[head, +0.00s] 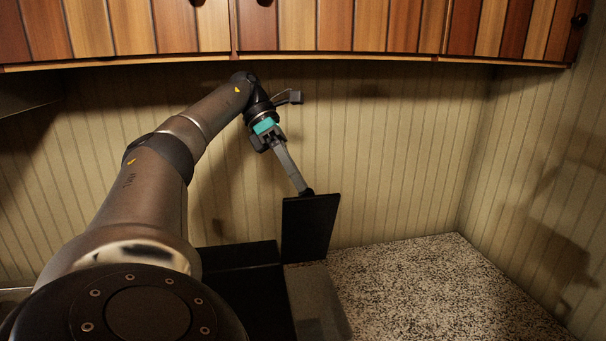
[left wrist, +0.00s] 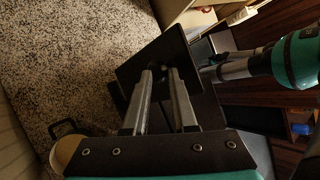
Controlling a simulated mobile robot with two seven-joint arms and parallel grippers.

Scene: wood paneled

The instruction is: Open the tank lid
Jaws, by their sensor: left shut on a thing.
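The tank lid (head: 311,228) is a flat dark panel standing nearly upright, tilted a little, in the head view. Below it is the grey, see-through-looking tank (head: 318,302). My left gripper (head: 303,190) reaches down from above and is shut on the lid at its top edge. In the left wrist view the two grey fingers (left wrist: 161,75) meet the dark lid (left wrist: 150,50), with a small dark part between their tips. The exact grip point is partly hidden by the fingers.
A black appliance body (head: 240,284) sits left of the tank, partly hidden by my arm. The speckled counter (head: 430,285) to the right is clear. Wooden cupboards (head: 330,28) hang above. A round tan object (left wrist: 68,150) stands on the counter in the left wrist view.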

